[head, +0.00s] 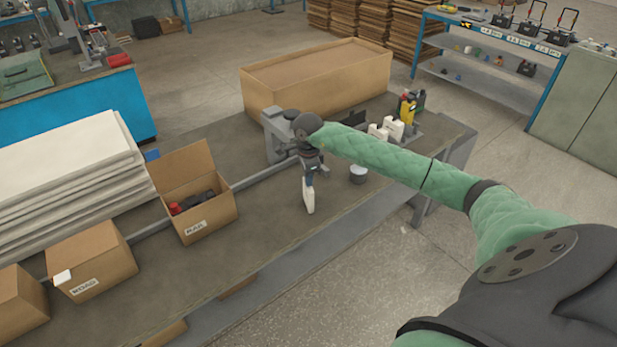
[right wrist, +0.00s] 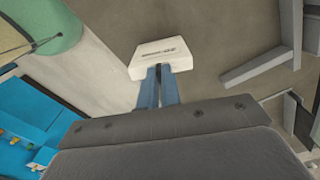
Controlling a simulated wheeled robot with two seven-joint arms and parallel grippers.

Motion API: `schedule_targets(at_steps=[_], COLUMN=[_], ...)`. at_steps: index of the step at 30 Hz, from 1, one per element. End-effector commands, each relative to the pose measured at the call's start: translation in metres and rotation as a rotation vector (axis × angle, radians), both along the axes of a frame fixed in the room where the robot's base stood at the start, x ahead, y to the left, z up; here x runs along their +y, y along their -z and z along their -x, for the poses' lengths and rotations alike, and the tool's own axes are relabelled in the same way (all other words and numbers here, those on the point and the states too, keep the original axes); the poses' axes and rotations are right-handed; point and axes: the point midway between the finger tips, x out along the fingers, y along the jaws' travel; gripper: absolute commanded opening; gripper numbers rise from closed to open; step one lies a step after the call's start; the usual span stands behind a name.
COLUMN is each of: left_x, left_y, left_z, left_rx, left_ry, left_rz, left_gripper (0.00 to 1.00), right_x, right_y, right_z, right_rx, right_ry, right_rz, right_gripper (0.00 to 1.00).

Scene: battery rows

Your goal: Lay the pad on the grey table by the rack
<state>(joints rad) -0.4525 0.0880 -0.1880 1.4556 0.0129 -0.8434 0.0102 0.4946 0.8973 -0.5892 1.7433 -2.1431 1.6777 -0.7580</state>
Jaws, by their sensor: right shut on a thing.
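A white pad-like block (head: 308,196) hangs upright from my right gripper (head: 311,176), over the front part of the long grey-brown table (head: 290,228). In the right wrist view, the white block (right wrist: 158,57) shows dark print and sits at the tips of the two blue fingers (right wrist: 157,82), which are shut on it. Whether its lower end touches the table is hard to tell. A blue-framed rack (head: 482,72) with battery-like items stands at the back right, apart from this table. My left gripper is not in view.
An open carton (head: 208,218) stands left of the gripper, with a white stack (head: 60,175) beyond it. A large box (head: 318,80) stands behind. A small round tin (head: 358,174), white bottles (head: 387,130) and a yellow item (head: 407,110) stand to the right.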

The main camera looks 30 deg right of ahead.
Motion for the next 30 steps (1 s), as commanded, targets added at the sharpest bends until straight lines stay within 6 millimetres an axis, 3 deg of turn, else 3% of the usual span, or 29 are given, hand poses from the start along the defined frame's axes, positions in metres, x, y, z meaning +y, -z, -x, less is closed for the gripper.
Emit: schedule_targets(at_steps=[9, 13, 28, 30], left_x=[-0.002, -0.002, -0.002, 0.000], left_y=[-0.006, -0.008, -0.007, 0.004], left_z=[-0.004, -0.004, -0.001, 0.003], left_rx=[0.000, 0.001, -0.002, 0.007], left_ry=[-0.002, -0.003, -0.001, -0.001], left_rz=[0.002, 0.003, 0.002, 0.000], left_gripper=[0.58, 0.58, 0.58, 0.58], right_x=[0.000, 0.000, 0.000, 0.000], right_y=[0.003, 0.002, -0.002, -0.003], right_z=[0.000, 0.000, 0.000, -0.001], right_rx=[-0.001, -0.001, 0.000, -0.002], right_ry=[0.000, 0.000, 0.000, 0.000], right_rz=[0.000, 0.000, 0.000, 0.001], right_gripper=[0.00, 0.27, 0.27, 0.27])
